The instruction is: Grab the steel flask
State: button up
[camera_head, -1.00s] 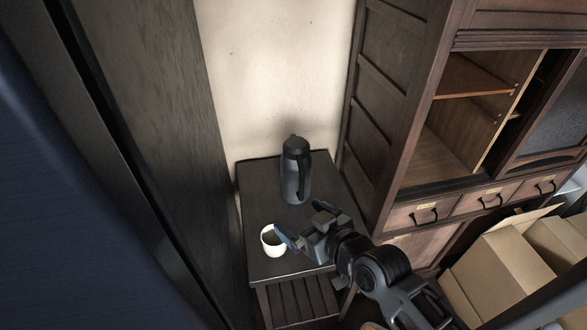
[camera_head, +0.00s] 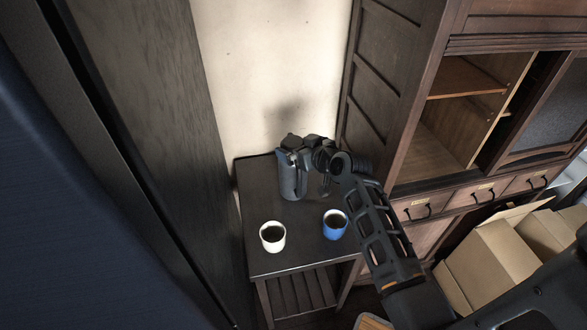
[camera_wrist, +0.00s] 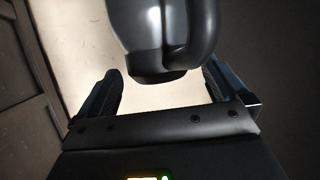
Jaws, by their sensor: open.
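The steel flask (camera_head: 292,183), a grey cylinder, stands upright at the back of the small dark table (camera_head: 262,190). My gripper (camera_head: 289,157) is at its upper part and hides its top and lid in the head view. In the wrist view the flask (camera_wrist: 150,28) appears between and just beyond the fingertips, with its dark curved handle towards the right finger. My gripper (camera_wrist: 163,80) is open there, with a gap visible on both sides. I cannot tell whether a finger touches the flask.
A white mug (camera_head: 272,246) and a blue mug (camera_head: 335,233), both with dark contents, stand at the table's front. A pale wall (camera_head: 270,60) is behind. A wooden cabinet (camera_head: 375,80) and cardboard boxes (camera_head: 490,255) are to the right.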

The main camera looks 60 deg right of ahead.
jog(key=shift+x, duration=1.45)
grip_shut()
jog(key=shift+r, duration=0.2)
